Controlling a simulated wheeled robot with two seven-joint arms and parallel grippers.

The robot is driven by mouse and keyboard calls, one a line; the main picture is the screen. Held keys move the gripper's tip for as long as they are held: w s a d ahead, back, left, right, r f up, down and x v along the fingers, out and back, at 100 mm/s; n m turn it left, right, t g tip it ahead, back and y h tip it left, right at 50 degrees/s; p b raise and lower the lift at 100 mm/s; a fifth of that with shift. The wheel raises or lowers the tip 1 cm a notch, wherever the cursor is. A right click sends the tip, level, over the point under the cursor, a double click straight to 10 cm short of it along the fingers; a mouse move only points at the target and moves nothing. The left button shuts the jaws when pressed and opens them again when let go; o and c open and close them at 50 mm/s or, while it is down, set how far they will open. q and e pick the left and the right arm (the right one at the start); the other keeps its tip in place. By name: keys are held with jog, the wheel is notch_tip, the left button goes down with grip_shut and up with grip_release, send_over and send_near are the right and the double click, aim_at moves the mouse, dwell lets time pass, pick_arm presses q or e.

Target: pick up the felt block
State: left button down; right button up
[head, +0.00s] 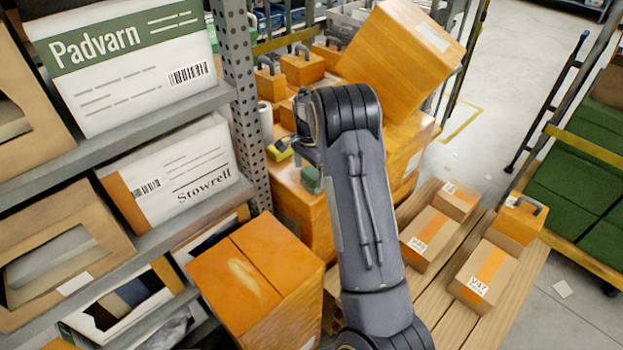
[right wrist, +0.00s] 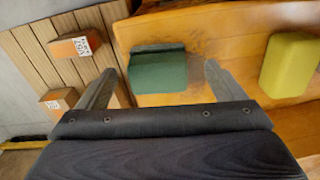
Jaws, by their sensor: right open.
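The felt block (right wrist: 158,72) appears to be the green block with a dark grey strip along one edge. It lies on an orange wooden-looking surface in the right wrist view. It also shows in the head view (head: 311,180), beside my right arm and partly hidden by it. My right gripper (right wrist: 159,78) is open, with one finger to each side of the green block in the picture. I see no clear contact between the fingers and the block. My left gripper is not in view.
A yellow block (right wrist: 290,64) lies to the right on the same orange surface (right wrist: 225,30). A large orange box (head: 402,57) leans at the back. A rack (head: 236,85) with boxes stands at left. Small cartons (head: 483,275) sit on a slatted pallet (head: 525,285) at right.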

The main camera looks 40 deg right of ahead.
aim_at(312, 173)
jog(key=f, duration=0.4)
jog(key=shift+s+d+f+p, duration=0.1)
jog(key=shift+d+p, duration=0.25)
jog(key=shift+c, duration=0.4)
jog(key=c, duration=1)
jog(key=shift+r, duration=0.2)
